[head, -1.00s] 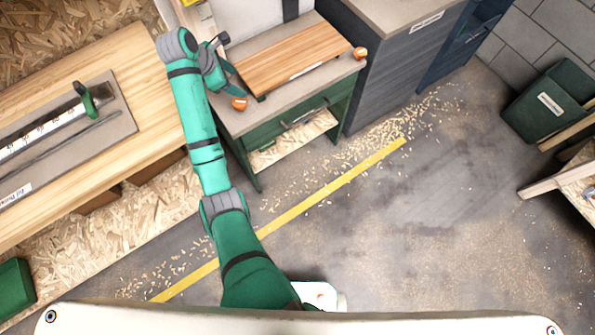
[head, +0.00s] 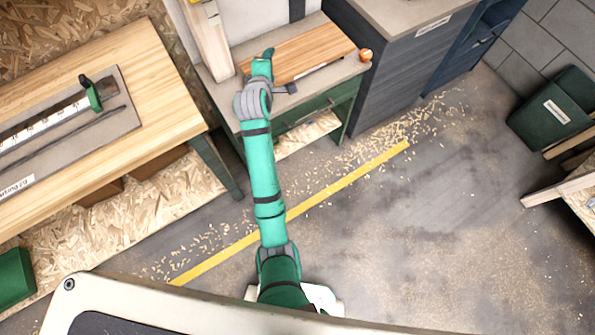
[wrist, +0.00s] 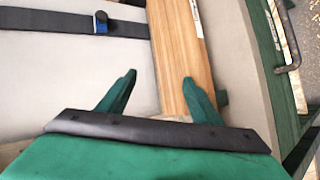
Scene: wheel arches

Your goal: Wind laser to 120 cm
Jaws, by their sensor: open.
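No part is plainly readable as the laser. In the wrist view a small blue block (wrist: 101,24) with a black knob sits on a dark strip (wrist: 45,22) across a white panel; I cannot tell whether it is the laser. The strip shows at the top of the head view (head: 297,9). My gripper (wrist: 160,78) is open, its two green fingers apart with nothing between them. In the head view my gripper (head: 268,54) is over the left part of a wooden board (head: 312,51) on the bench; the height gap is unclear.
An orange knob (head: 365,55) is at the board's right end. A green drawer front (head: 320,103) is below it. On the left bench (head: 165,75) lies a scale (head: 40,120) with a green slider (head: 94,95). A dark cabinet (head: 385,75) stands right. The floor (head: 400,230) is mostly clear.

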